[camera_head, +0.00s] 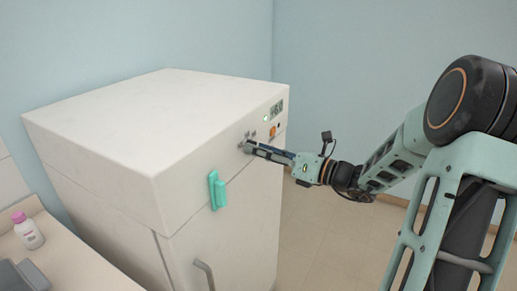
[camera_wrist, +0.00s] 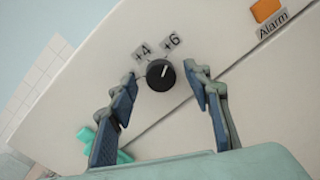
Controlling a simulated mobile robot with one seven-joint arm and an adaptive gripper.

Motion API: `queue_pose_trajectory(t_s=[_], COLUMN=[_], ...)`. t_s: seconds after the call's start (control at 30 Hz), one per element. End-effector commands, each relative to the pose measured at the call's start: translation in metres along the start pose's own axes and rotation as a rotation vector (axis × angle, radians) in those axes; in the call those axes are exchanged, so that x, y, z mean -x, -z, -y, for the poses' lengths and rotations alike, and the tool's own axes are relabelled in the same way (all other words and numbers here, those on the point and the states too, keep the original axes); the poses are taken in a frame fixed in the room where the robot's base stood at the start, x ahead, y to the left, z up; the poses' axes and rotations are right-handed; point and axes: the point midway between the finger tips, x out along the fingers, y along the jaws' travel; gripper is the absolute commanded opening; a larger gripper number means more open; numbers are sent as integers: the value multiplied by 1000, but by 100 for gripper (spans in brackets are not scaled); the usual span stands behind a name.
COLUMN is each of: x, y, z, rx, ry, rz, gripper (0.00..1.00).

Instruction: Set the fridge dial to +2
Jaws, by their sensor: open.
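The fridge (camera_head: 130,115) is a white cabinet on the left in the head view. Its dial (camera_wrist: 160,74) is a round black knob on the front panel, seen in the wrist view. A pale pointer mark on the knob points up toward the +6 label (camera_wrist: 172,41). The +4 label (camera_wrist: 143,51) is to its left; no +2 label can be made out. My gripper (camera_wrist: 161,77) is open, its fingers on either side of the knob with gaps showing. In the head view my gripper (camera_head: 248,144) reaches the panel, and the dial is hard to make out.
A small display (camera_head: 277,108) sits on the panel; its digits are too small to read surely. An orange Alarm button (camera_wrist: 265,10) is at the upper right. A teal handle-like piece (camera_head: 216,190) sticks out lower on the front. A pink-capped bottle (camera_head: 29,232) stands on the left counter.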

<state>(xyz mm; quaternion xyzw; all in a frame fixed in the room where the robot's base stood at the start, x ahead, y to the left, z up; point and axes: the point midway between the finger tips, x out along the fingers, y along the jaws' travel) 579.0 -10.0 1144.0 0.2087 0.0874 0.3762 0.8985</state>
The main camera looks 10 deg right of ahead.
Motion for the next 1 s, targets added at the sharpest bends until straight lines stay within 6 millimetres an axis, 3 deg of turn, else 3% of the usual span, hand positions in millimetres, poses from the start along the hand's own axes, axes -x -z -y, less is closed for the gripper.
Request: queue_pose_trajectory(t_s=[0.37,0.77,1.0], x=[-8,-8,-8], y=[0,0,1], z=[0,0,0], rx=[-1,-1,18], ry=[1,1,0], rz=[0,0,1], gripper=[45,4,3])
